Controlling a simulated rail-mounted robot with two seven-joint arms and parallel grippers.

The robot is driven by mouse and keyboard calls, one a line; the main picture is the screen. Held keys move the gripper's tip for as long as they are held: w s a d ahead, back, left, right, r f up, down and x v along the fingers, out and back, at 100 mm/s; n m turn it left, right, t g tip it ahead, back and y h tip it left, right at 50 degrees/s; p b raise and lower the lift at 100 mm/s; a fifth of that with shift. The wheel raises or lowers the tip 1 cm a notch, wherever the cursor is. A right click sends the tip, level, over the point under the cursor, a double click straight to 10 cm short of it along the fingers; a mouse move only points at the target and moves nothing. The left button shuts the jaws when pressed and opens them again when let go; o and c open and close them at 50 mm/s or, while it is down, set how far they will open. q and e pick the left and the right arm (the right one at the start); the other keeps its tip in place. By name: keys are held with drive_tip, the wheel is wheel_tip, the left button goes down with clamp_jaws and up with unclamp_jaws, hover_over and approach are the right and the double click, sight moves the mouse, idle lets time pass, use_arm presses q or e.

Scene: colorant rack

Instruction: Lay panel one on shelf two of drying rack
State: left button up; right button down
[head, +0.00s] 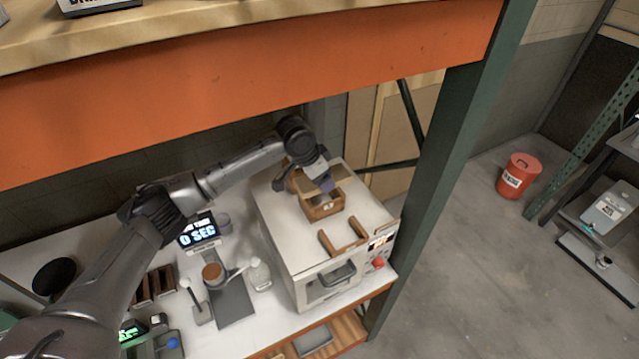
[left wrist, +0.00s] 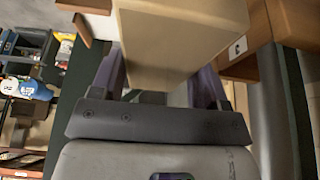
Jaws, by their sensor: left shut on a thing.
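My left gripper (head: 318,178) is over the top of a white oven-like box, at a small wooden box (head: 325,209) that stands there. In the left wrist view, my left gripper (left wrist: 165,82) has its purple fingers on both sides of a pale beige panel (left wrist: 185,38), and it is shut on it. No number shows on the panel. A wooden part with a small white label (left wrist: 238,48) is close to the right of the panel. In the head view the gripper hides most of what it holds. I cannot tell which piece is the drying rack or shelf two. My right gripper is not in view.
A display (head: 198,232), brown jar (head: 213,272), white bottle (head: 260,273) and slotted brown rack (head: 154,287) stand left. An orange beam (head: 250,85) and green post (head: 440,165) bound the bench.

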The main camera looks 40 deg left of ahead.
use_arm(q)
drive_tip(key=shift+w+a+f, duration=0.25)
drive_tip(key=shift+a, duration=0.1)
wheel_tip(320, 180, down, 4)
drive_tip(key=shift+f+p, duration=0.1)
drive_tip(key=shift+p, duration=0.5)
drive_tip(key=o, duration=1)
drive_tip(key=shift+c, duration=0.2)
drive_tip(key=b+v, duration=0.1)
drive_tip(key=v, duration=1.1)
drive_tip(key=shift+b, duration=0.4)
